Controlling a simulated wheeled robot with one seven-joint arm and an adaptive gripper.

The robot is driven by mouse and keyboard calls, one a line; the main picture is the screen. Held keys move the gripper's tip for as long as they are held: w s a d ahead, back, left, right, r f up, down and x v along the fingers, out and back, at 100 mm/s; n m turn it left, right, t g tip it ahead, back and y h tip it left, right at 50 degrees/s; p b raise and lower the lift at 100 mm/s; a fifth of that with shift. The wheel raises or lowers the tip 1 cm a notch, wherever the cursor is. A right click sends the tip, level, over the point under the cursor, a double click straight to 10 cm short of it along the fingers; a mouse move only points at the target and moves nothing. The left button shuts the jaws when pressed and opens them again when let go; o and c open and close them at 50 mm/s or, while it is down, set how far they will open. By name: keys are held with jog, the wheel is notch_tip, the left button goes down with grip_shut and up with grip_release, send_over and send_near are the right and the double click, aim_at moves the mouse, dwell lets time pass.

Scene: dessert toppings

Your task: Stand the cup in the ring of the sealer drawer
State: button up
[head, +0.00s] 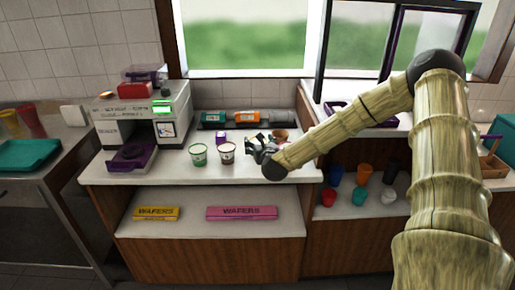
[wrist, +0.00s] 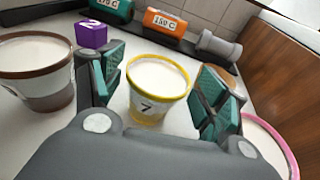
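A white cup with a yellow rim and a "7" on its side (wrist: 148,108) stands upright on the counter in the wrist view, between my gripper's fingers (wrist: 160,95). The fingers are apart on either side of it, with a gap at the left; on the right I cannot tell whether they touch. In the head view my gripper (head: 259,150) is over the counter and hides this cup. The sealer (head: 170,112) stands at the left end of the counter. Its purple drawer (head: 132,157) is out in front, with a dark ring and no cup in it.
A green-rimmed cup (head: 198,156) and a brown-rimmed cup (head: 227,153) stand between drawer and gripper. A pink-rimmed cup (wrist: 268,145) is close right of my fingers. A purple block (wrist: 91,34) and labelled canisters (wrist: 168,24) are behind.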

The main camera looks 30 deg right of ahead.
jog(key=c, duration=0.9)
jog(key=shift+r, duration=0.15)
